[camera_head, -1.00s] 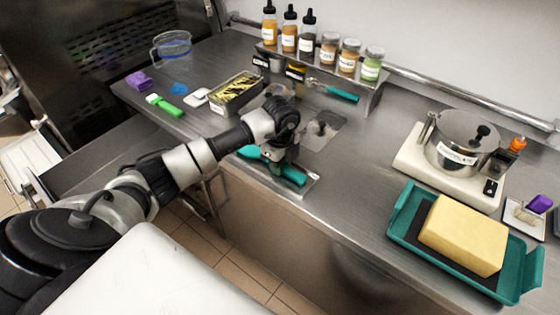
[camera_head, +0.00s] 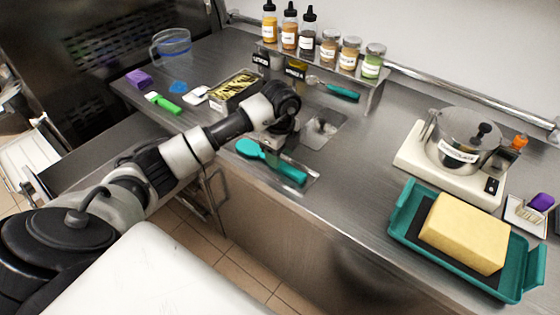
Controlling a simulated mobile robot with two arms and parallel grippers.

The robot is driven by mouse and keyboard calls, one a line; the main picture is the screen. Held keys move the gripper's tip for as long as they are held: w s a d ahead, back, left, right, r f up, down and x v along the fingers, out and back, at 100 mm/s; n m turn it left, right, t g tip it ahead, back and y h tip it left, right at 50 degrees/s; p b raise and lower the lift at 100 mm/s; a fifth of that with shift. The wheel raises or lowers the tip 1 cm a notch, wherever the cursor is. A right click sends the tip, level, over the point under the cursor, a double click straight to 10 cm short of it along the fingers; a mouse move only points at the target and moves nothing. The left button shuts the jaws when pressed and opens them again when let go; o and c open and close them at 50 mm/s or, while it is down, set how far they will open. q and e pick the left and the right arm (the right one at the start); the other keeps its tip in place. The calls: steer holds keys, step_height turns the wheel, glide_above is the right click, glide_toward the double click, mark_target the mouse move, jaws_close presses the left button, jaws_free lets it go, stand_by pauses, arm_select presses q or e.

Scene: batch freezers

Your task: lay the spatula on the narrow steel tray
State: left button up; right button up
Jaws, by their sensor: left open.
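The teal spatula (camera_head: 272,161) lies near the front edge of the steel counter, its broad head to the left and its handle to the right. It appears to rest along the narrow steel tray (camera_head: 313,179), whose rim shows beside the handle; the spatula and my arm cover much of the tray. My left gripper (camera_head: 281,139) is open and empty just behind the spatula, apart from its handle. Its fingertips are partly hidden by its own wrist. My right gripper is not in view.
A steel pan with yellow-green contents (camera_head: 236,88) stands behind my arm. A shelf of bottles and jars (camera_head: 330,70) stands at the back, with a teal-handled tool (camera_head: 340,91) by it. A teal tray (camera_head: 400,228) with a yellow block is at right.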

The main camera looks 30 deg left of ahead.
arm_select(q)
step_height(320, 180, up, 9)
steer(key=b, duration=0.1)
steer(key=shift+f, duration=0.1)
